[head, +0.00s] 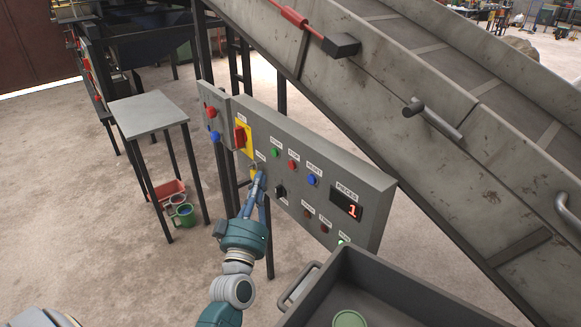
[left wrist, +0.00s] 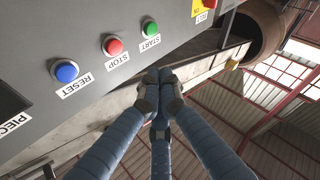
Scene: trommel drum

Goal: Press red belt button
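The grey control panel (head: 330,190) carries a red switch (head: 240,137) on a yellow plate at its left end. The yellow plate (left wrist: 198,7) also shows at the top edge of the left wrist view, beside a label that seems to read BELT. A round red button (head: 293,164) sits between a green and a blue one; in the left wrist view the red button (left wrist: 113,46) is labelled STOP. My left gripper (head: 259,180) has its fingers together, empty, just below the yellow plate; contact with the panel is unclear. My right gripper is out of view.
A small box left of the panel has a red button (head: 210,112) and a blue button (head: 213,136). The conveyor (head: 430,95) slopes behind the panel. A grey tray (head: 385,275) stands in front at right. A small table (head: 149,113) stands at left. A display (head: 347,205) shows 1.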

